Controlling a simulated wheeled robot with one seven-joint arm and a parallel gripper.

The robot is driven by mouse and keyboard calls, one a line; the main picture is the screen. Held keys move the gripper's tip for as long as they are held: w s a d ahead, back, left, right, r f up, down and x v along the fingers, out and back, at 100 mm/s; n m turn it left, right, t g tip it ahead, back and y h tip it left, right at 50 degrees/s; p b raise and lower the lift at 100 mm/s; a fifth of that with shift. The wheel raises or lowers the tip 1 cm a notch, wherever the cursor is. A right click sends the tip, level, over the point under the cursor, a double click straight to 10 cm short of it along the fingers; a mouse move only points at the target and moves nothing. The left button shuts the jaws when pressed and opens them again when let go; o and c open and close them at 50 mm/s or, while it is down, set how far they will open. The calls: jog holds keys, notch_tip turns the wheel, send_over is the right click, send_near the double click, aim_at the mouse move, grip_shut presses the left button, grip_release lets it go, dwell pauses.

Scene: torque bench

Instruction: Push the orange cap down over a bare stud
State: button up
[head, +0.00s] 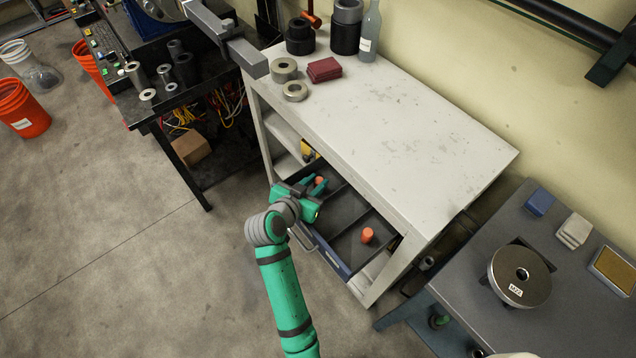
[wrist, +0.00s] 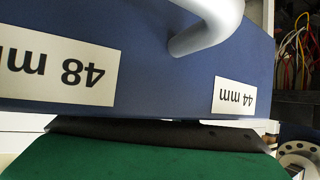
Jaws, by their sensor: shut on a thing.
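My gripper (head: 316,186) is over the left part of the open drawer, with its teal fingers closed around an orange cap (head: 320,181). The fingers partly hide this cap. A second orange cap (head: 367,235) stands in the drawer's right compartment, apart from my gripper. In the wrist view a green part of my arm's end fills the bottom edge; the fingertips and held cap cannot be made out there. I cannot make out a bare stud in either view.
The drawer's blue front (wrist: 160,75) carries a pale handle (wrist: 205,30) and labels reading 48 mm and 44 mm. The pale cabinet top (head: 400,130) overhangs the drawer. A bench with a round metal disc (head: 505,285) stands right.

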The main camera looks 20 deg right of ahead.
jog(key=shift+r, duration=0.1)
dwell(0.3)
jog(key=shift+r, duration=2.4)
